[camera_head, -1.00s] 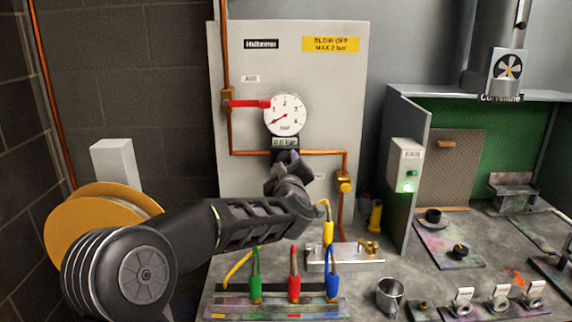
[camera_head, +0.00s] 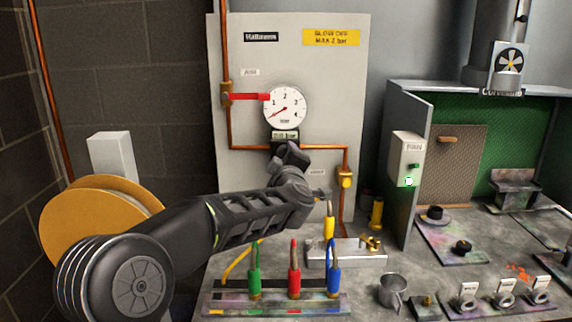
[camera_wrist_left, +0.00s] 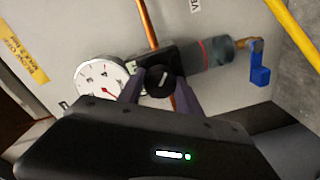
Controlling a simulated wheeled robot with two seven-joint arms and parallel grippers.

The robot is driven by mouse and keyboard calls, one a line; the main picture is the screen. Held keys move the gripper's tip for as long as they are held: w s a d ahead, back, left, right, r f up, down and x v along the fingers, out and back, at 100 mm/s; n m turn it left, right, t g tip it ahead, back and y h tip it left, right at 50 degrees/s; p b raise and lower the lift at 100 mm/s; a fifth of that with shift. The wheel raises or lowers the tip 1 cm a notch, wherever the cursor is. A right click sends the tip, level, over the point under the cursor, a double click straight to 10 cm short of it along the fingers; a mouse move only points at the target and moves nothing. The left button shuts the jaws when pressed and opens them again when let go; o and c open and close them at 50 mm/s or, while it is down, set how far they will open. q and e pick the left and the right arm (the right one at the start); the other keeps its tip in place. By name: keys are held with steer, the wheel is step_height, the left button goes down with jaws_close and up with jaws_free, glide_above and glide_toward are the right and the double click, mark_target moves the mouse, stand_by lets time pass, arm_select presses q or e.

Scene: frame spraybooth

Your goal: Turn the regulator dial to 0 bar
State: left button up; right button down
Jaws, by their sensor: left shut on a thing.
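The regulator dial (camera_wrist_left: 158,80) is a round black knob with a white mark. It sits between the two fingers of my left gripper (camera_wrist_left: 160,90), which is shut on it. In the head view my left gripper (camera_head: 290,153) is just under the gauge and hides the dial. The round white pressure gauge (camera_head: 285,107) has a red needle pointing down-left, near the low end of its scale; it also shows in the left wrist view (camera_wrist_left: 101,80). The small readout (camera_head: 285,135) below it appears to read 0.0 bar. My right gripper is out of view.
A red lever (camera_head: 250,97) and copper pipes are on the grey panel (camera_head: 335,80). Below are colored hose connectors (camera_head: 294,282), a metal block (camera_head: 345,255) and a metal cup (camera_head: 392,290). The booth with a fan switch box (camera_head: 407,155) stands at right.

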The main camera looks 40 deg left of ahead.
arm_select(q)
steer(key=shift+s+a+n+t+h+b, duration=0.1)
steer(key=shift+n+t+h+b, duration=0.1)
steer(key=shift+n+b, duration=5)
steer(key=shift+n+t+h+b, duration=0.15)
steer(key=shift+n+b, duration=2.8)
steer(key=shift+n, duration=4.45)
steer(key=o, duration=1.4)
steer(key=shift+c, duration=0.2)
steer(key=shift+s, duration=0.1)
steer(key=b+v, duration=0.1)
steer(key=v, duration=0.6)
steer(key=shift+s+d, duration=0.2)
steer(key=shift+d, duration=0.05)
